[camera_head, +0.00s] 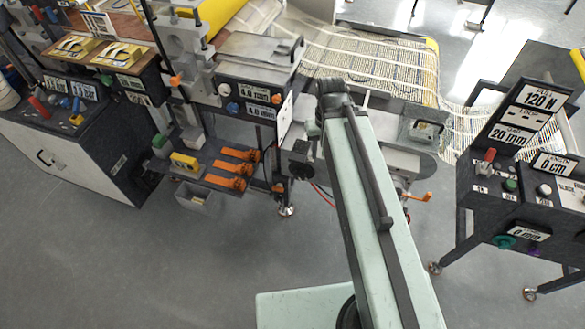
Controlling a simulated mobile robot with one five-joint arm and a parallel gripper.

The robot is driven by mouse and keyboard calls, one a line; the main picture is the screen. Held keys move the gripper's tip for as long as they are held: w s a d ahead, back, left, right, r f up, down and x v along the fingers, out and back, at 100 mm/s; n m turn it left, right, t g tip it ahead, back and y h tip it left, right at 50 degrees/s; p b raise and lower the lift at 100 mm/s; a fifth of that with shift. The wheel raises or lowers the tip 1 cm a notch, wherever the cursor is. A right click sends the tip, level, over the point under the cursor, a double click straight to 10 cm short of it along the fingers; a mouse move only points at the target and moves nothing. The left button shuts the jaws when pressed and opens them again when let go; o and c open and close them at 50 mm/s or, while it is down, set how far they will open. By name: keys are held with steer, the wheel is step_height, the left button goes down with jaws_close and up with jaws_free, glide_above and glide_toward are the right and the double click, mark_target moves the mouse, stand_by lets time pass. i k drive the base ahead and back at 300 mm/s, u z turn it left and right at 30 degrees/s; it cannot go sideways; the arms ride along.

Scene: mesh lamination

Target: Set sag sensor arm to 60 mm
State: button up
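The control stand on the right carries a sign reading 20 mm (508,136), its small upper line too small to read. A plate reading 0 mm (529,232) sits by a teal knob (503,242) on the stand's front. An orange lever (418,197) sticks out below the mesh table; I cannot tell whether it is the sag sensor arm. My pale green arm rises through the middle and bends at its far end. A dark part, apparently my gripper (300,160), hangs beside the machine's right side; its fingers are not clear.
Woven mesh (385,70) runs from the laminator to the right, dipping before the control stand (480,205). Signs on the stand read 120 N (541,97) and 0 cm (555,164). Orange pedals (228,182) sit low on the machine. The grey floor (200,270) in front is clear.

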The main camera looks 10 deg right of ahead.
mark_target(300, 151)
steer(key=k, duration=1.05)
steer(key=u, duration=1.05)
steer(key=i, duration=1)
steer(key=u, duration=0.05)
